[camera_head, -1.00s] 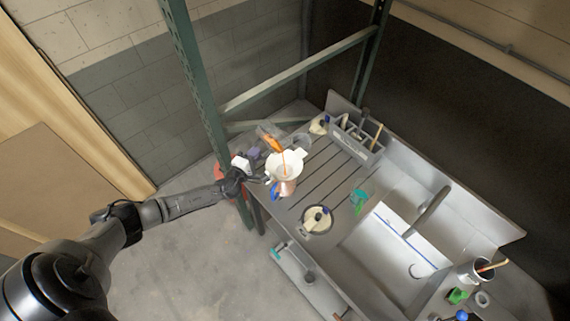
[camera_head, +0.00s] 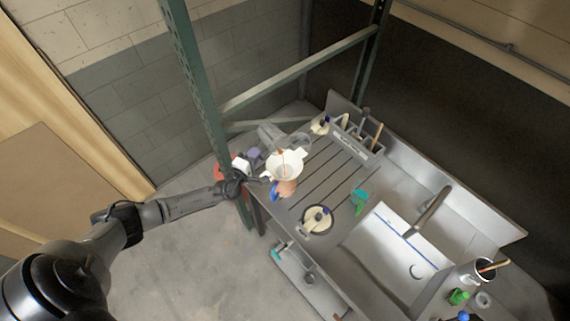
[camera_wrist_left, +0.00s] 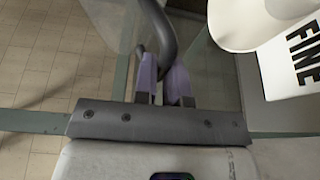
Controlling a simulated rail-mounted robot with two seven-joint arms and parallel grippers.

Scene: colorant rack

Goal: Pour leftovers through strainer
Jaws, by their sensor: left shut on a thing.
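My left gripper (camera_head: 262,181) is shut on a dark grey curved handle (camera_wrist_left: 165,40), which lies between its purple fingers (camera_wrist_left: 165,82) in the left wrist view. The handle seems to belong to a clear vessel (camera_head: 270,133), tilted above the strainer. The white strainer (camera_head: 272,166) sits over a container with peach-coloured contents (camera_head: 287,188) and a blue part at its side. A thin orange-brown streak shows at the strainer's mouth. In the left wrist view the strainer (camera_wrist_left: 232,25) has a white tab marked "FINE". My right gripper is out of view.
A lidded round pot (camera_head: 318,220) and a green item (camera_head: 360,198) stand on the grooved drainboard. A grey caddy (camera_head: 352,142) with tools is at the back. The sink (camera_head: 395,240) with its faucet (camera_head: 432,208) lies right. A green rack post (camera_head: 196,85) rises near my arm.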

